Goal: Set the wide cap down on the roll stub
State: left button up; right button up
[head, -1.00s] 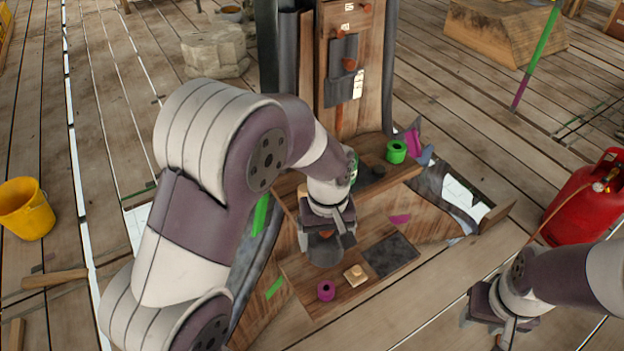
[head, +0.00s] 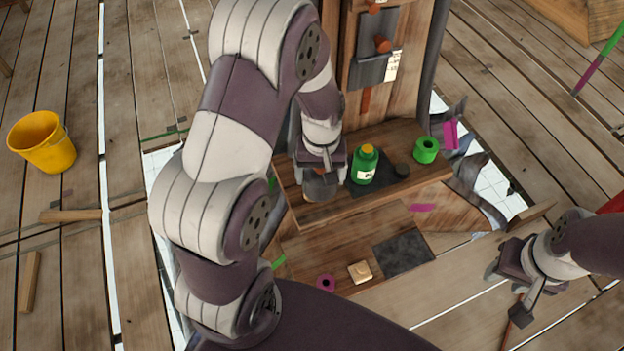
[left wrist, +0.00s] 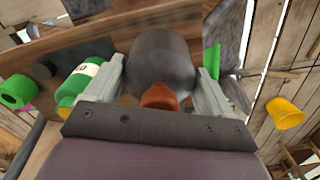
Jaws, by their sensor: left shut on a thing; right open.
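The wide cap is a dark grey, rounded piece with a copper-coloured knob. It shows in the left wrist view (left wrist: 162,62) between the fingers of my left gripper (left wrist: 160,85), which is shut on it. In the head view the left gripper (head: 321,172) and the cap (head: 321,189) are over the left part of the upper wooden shelf (head: 308,213), left of the green bottle; any gap below is unclear. I cannot tell for certain which piece is the roll stub; a small pale wooden block (head: 360,272) sits on the lower board. My right gripper (head: 508,291) is open and empty at the right.
The green bottle (head: 365,166), a small dark round piece (head: 401,170) and a green roll (head: 426,150) stand on the upper shelf. A magenta ring (head: 326,283) and a dark sheet (head: 404,252) lie on the lower board. A yellow bucket (head: 42,142) stands far left.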

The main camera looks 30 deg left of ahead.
aim_at(312, 183)
pick_arm(q)
jog(key=shift+w+a+f, duration=0.2)
jog(key=shift+a+f, duration=0.2)
jog(key=shift+a, duration=0.1)
jog(key=shift+w+a+f, duration=0.2)
jog(key=shift+a+f, duration=0.15)
jog(key=shift+a, duration=0.15)
jog(key=shift+s+a+f, duration=0.1)
jog(key=shift+a+f, duration=0.05)
jog(key=f, duration=0.3)
jog(key=shift+s+f, duration=0.2)
jog(key=shift+f, duration=0.1)
jog(key=shift+w+f, duration=0.15)
jog(key=shift+w, duration=0.05)
jog(key=shift+s, duration=0.1)
